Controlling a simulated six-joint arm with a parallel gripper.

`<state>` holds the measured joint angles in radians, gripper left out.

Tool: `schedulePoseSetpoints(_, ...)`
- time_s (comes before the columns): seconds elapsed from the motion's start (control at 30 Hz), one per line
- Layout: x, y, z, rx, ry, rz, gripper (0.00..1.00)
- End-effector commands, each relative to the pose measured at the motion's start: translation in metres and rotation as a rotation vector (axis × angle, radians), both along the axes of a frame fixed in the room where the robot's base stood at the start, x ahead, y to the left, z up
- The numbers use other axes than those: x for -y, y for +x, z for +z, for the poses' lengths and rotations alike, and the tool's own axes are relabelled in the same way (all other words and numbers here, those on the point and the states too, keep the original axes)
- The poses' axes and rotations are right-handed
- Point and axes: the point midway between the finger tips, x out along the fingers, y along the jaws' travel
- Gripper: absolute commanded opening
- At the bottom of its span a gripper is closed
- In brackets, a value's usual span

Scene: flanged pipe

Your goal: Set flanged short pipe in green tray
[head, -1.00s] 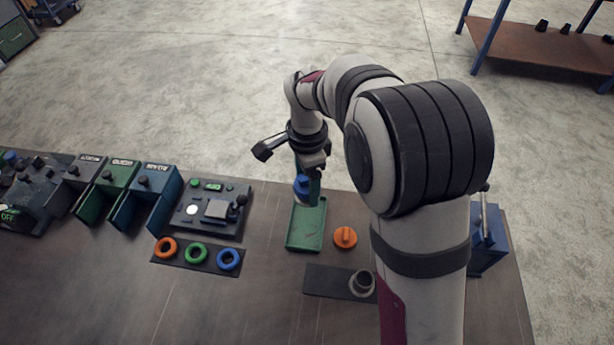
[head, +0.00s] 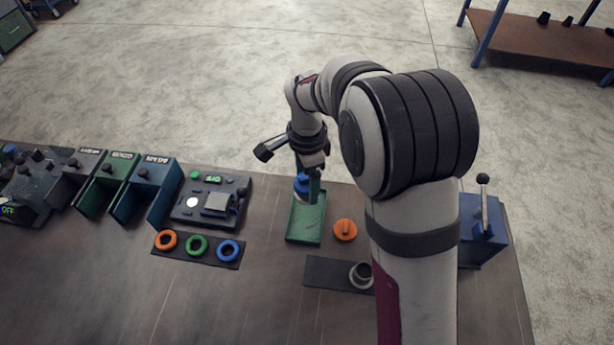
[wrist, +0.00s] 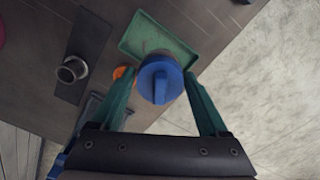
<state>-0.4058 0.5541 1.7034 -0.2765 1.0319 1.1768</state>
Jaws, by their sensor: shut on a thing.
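My gripper (head: 307,188) has green fingers and is shut on a blue-topped round piece (wrist: 160,76). The piece has a raised bar across its top and a grey rim below the blue. It also shows in the head view (head: 301,184), at the far end of the green tray (head: 304,236). I cannot tell whether it touches the tray. The tray looks otherwise bare. A short grey flanged pipe (head: 359,272) stands on a dark mat (head: 322,272), apart from my gripper; it also shows in the wrist view (wrist: 72,70).
An orange knobbed cap (head: 345,230) lies just right of the tray. Orange, green and blue rings lie on a dark strip (head: 198,262) at left. A panel (head: 211,212) and open bins (head: 145,195) stand beyond it. A blue lever box (head: 482,235) is at right.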

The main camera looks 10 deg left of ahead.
Motion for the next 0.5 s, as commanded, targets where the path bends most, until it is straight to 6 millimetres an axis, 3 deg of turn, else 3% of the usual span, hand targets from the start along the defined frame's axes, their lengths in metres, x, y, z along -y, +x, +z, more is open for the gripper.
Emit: schedulePoseSetpoints(0.5,0.000,0.000,-0.015,-0.001,0.000,-0.001,0.13)
